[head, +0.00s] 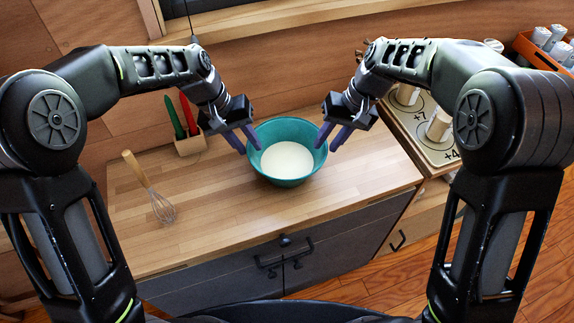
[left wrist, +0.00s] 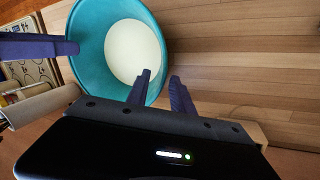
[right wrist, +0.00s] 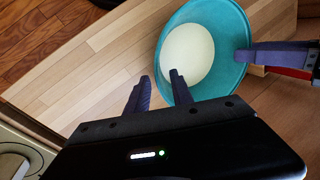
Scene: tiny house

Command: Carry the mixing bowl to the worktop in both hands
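The teal mixing bowl (head: 265,165) stands upright on the wooden worktop (head: 225,225), with pale cream contents inside. It also shows in the left wrist view (left wrist: 90,42) and the right wrist view (right wrist: 228,30). My left gripper (head: 249,150) is at the bowl's left rim, its fingers apart, one over the inside and one outside. My right gripper (head: 327,149) is at the right rim in the same way, fingers apart across the rim. Both wrist views show a gap between the fingers. Whether any finger touches the bowl wall is unclear.
A whisk (head: 150,185) lies on the worktop's left side. A wooden holder (head: 190,144) with red and green-handled utensils stands at the back left. A board with white cylinders (head: 438,125) is at the right, near an orange crate (head: 540,52). The worktop's front is clear.

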